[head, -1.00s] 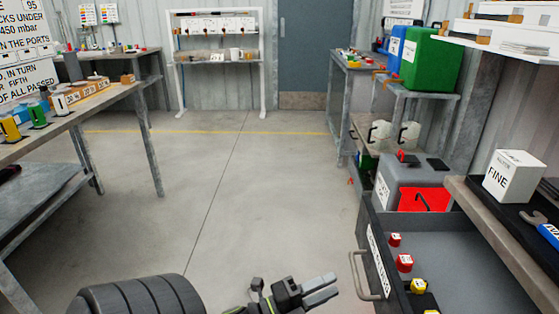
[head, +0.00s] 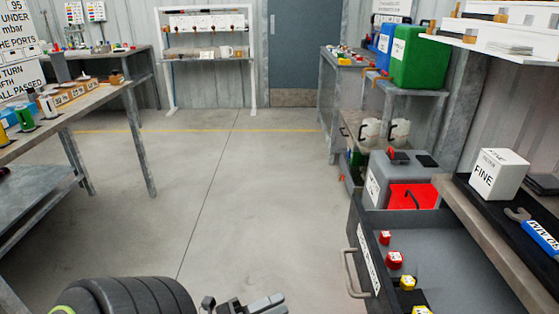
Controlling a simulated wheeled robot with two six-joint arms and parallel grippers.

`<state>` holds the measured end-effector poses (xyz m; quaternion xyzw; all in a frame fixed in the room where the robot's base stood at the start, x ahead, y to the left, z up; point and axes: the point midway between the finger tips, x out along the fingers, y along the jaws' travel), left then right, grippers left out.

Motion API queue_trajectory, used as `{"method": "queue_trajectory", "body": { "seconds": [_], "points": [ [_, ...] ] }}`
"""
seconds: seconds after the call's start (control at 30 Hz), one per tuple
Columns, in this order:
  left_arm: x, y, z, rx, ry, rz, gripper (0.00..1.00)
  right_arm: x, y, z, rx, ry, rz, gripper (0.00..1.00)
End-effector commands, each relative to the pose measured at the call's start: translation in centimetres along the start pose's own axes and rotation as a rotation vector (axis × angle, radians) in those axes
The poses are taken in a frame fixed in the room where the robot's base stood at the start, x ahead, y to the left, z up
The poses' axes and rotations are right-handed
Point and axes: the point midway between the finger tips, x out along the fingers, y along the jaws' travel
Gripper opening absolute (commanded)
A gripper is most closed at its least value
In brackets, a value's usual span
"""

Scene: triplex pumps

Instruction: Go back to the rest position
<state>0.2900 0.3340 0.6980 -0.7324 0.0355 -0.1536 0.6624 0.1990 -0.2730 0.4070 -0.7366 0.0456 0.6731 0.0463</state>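My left gripper (head: 262,304) shows at the bottom edge of the head view, low over the floor and left of the open drawer. Only its upper part is in the picture, and whether its fingers are apart or together is not clear. I see nothing held in the visible part. My dark ribbed arm link (head: 125,298) is at the bottom left. My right gripper is not in view.
An open drawer (head: 440,262) at the right holds red and yellow blocks. A white FINE box (head: 498,174) and a blue wrench (head: 540,238) lie above it. A workbench (head: 75,112) stands at the left. The middle floor (head: 225,190) is clear.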

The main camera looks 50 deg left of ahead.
Motion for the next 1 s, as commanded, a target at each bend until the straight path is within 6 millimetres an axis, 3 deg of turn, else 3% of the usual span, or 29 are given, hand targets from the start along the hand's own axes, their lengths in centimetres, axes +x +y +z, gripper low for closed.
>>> {"method": "queue_trajectory", "body": {
  "seconds": [0.33,0.47,0.77,1.0],
  "points": [
    [0.1,0.2,0.1,-0.006,-0.006,0.006,0.32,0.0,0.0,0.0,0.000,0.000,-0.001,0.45],
    [0.3,1.9,0.9,-0.069,-0.067,0.065,0.32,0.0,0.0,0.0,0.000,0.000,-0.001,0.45],
    [-1.1,12.2,4.0,-0.489,-0.464,0.389,0.32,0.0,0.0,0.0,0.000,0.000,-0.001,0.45],
    [-4.7,20.3,3.1,-0.864,-0.855,0.619,0.32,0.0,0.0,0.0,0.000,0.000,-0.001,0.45]
  ]
}}
